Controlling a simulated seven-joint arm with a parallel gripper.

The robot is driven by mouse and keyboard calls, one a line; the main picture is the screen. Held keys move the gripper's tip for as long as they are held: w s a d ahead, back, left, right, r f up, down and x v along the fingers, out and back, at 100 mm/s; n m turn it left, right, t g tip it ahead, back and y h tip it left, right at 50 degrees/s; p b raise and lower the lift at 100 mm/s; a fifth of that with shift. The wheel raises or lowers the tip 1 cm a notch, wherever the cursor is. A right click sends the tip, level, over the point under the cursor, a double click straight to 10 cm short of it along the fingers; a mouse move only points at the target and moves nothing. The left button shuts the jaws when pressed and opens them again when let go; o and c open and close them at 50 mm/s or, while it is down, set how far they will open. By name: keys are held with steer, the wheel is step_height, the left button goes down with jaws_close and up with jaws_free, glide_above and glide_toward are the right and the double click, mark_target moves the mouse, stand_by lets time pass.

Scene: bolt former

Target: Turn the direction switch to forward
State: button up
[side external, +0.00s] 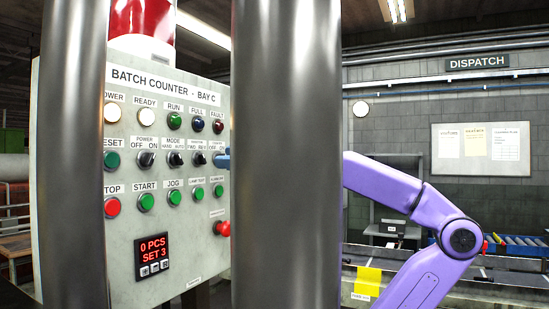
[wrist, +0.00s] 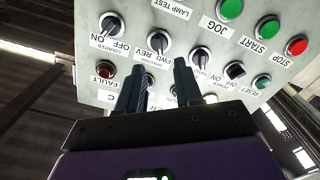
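The direction switch (wrist: 157,43) is a black knob on the panel, labelled FWD and REV; its label appears upside down in the wrist view. It also shows in the side external view (side external: 198,159), in the middle row. I cannot tell which label its pointer faces. My gripper (wrist: 159,64) is open and empty, its two dark blue fingers apart. In the wrist view the gap between the fingertips lines up with the direction switch, and the tips appear short of it. In the side external view a pillar hides most of my gripper; only a blue fingertip shows.
The counter switch (wrist: 110,25) and mode switch (wrist: 200,44) sit on either side. Green and red buttons and lamps fill the panel (side external: 90,250). A red emergency knob (side external: 223,229) sticks out at its lower right. Two thick metal pillars (side external: 286,180) block the side external view.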

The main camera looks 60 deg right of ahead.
steer(key=s, duration=1.1)
stand_by(0.3)
steer(key=w+a+f+n+g+y, duration=0.2)
steer(key=a+f+g, duration=0.35)
steer(key=f, duration=0.65)
steer(key=w+a+f+n+g+y, duration=0.2)
steer(key=a+f+g, duration=0.35)
steer(key=f, duration=0.55)
steer(key=s+f+n+g+h, duration=0.2)
steer(key=s+f+g, duration=0.4)
steer(key=s+f, duration=1)
step_height(320, 180, down, 4)
steer(key=shift+s+r+g+h, duration=0.15)
steer(key=shift+g+h, duration=0.25)
steer(key=shift+h, duration=0.4)
steer(key=shift+d, duration=0.1)
